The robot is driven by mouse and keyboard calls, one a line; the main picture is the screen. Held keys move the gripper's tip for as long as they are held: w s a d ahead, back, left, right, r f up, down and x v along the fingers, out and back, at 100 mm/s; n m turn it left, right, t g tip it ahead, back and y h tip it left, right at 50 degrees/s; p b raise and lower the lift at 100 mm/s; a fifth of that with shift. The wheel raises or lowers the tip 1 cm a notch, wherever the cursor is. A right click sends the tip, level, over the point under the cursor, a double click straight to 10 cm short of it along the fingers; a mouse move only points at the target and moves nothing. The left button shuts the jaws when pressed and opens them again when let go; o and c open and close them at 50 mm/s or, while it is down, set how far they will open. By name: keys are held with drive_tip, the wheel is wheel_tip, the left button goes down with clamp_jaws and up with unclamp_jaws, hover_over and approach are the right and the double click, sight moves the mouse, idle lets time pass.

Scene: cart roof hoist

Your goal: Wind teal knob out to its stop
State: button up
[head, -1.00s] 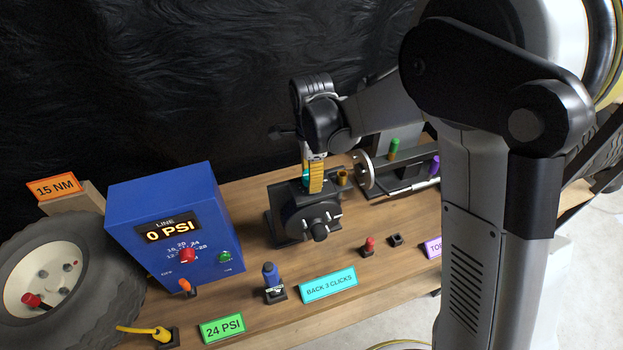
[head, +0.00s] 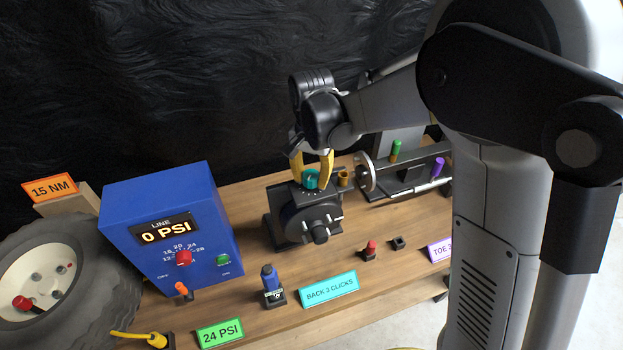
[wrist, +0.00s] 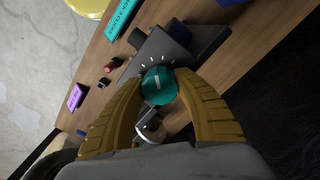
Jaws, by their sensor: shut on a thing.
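The teal knob (head: 312,179) sits on top of a dark grey block (head: 300,215) with a round front hub. In the wrist view the knob (wrist: 159,86) shows a pale pointer line, with white tick marks on the block around it. My gripper (head: 312,172) reaches down from above, and its yellow fingers stand on either side of the knob. In the wrist view my gripper (wrist: 160,92) is shut on the knob, one finger at each side. A teal sign reading "BACK 3 CLICKS" (head: 330,289) stands in front of the block.
A blue box showing 0 PSI (head: 170,232) and a wheel (head: 40,275) stand to the left. A blue-capped tool (head: 271,278) and red-capped piece (head: 371,248) stand near the front edge. A rail with green (head: 395,150) and purple (head: 437,167) knobs lies right of the block.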

drive_tip(key=n+b, duration=0.1)
drive_tip(key=n, duration=1.2)
drive_tip(key=shift+a+n, duration=0.1)
drive_tip(key=shift+n, duration=0.2)
drive_tip(key=n, duration=0.6)
drive_tip(key=shift+b, duration=0.35)
drive_tip(key=n, duration=0.6)
drive_tip(key=shift+s+n, duration=0.1)
drive_tip(key=shift+n, duration=0.2)
drive_tip(key=o, duration=1.2)
